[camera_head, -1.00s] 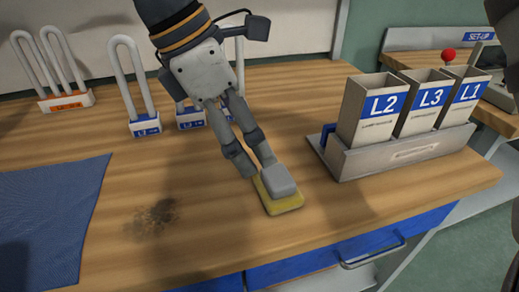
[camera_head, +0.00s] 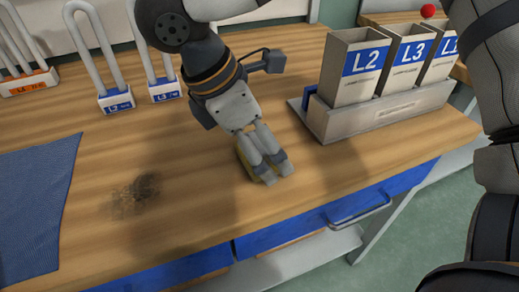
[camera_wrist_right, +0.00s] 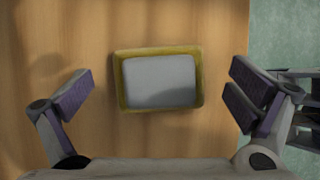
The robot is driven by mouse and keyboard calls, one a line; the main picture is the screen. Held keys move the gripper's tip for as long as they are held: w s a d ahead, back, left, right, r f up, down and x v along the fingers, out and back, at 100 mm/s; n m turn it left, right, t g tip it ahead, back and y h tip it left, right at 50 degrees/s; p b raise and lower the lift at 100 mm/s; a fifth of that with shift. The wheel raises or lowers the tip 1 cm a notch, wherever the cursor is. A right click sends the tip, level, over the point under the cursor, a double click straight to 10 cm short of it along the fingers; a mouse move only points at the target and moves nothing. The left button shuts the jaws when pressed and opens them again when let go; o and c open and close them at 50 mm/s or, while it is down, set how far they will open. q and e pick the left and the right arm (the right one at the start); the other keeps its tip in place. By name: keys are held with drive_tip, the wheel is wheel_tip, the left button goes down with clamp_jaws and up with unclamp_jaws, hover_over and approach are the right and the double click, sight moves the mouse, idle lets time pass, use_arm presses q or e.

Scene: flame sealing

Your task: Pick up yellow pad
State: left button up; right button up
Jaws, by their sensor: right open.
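The yellow pad (camera_wrist_right: 159,81) lies on the wooden bench near its front edge. It has a yellow rim and a grey block on top. In the head view only a yellow strip of the pad (camera_head: 242,160) shows, because my right gripper (camera_head: 275,174) covers most of it. In the right wrist view my right gripper (camera_wrist_right: 163,78) is open and empty, with its fingers on either side of the pad and clear gaps to both. My left gripper is not in view.
A grey holder (camera_head: 385,120) with bins L2, L3 and L1 stands right of the pad. U-shaped tubes in labelled bases (camera_head: 115,102) stand at the back left. A blue cloth (camera_head: 35,205) and a dark smudge (camera_head: 137,193) are at left.

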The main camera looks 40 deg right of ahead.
drive_tip(key=c, duration=1.3)
wheel_tip(320, 180, up, 3)
drive_tip(key=shift+r+p, duration=0.1)
drive_tip(key=shift+p, duration=0.25)
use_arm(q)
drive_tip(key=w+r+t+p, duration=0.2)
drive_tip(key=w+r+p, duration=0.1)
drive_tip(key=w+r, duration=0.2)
use_arm(e)
drive_tip(key=s+a+r, duration=0.2)
drive_tip(key=s+r, duration=0.1)
drive_tip(key=s, duration=0.1)
drive_tip(key=s+a+r, duration=0.2)
drive_tip(key=s+r, duration=0.1)
drive_tip(key=s, duration=0.1)
drive_tip(key=s+a+r, duration=0.2)
drive_tip(key=s+r, duration=0.2)
drive_tip(key=shift+s, duration=0.35)
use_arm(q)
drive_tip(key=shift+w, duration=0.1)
use_arm(e)
drive_tip(key=shift+f, duration=0.1)
